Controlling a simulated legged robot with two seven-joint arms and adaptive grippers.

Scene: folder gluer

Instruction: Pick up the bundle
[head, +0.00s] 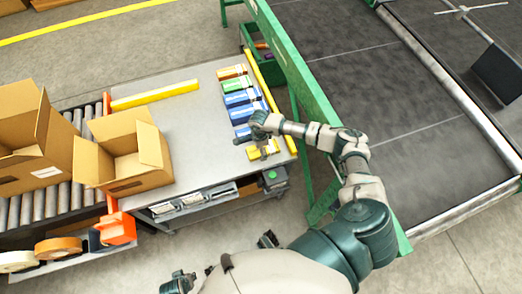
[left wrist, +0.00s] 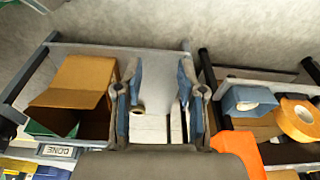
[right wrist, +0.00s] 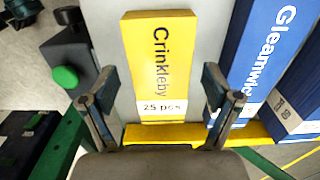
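The bundles lie in a row along the right side of the grey table (head: 188,128): an orange one (head: 232,71), a green one (head: 237,84), several blue ones (head: 242,98) and a yellow one (head: 252,154) at the near end. In the right wrist view the yellow bundle (right wrist: 160,58) reads "Crinkleby 25 pcs" and lies flat. My right gripper (right wrist: 157,95) is open, with one finger on each side of the yellow bundle's labelled end and gaps between. My left gripper (left wrist: 160,88) is open and empty, away from the bundles.
A yellow rail (head: 265,82) edges the table. Open cardboard boxes (head: 125,155) stand at the left by the roller conveyor (head: 50,205). A green button box (right wrist: 68,75) is left of the gripper.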

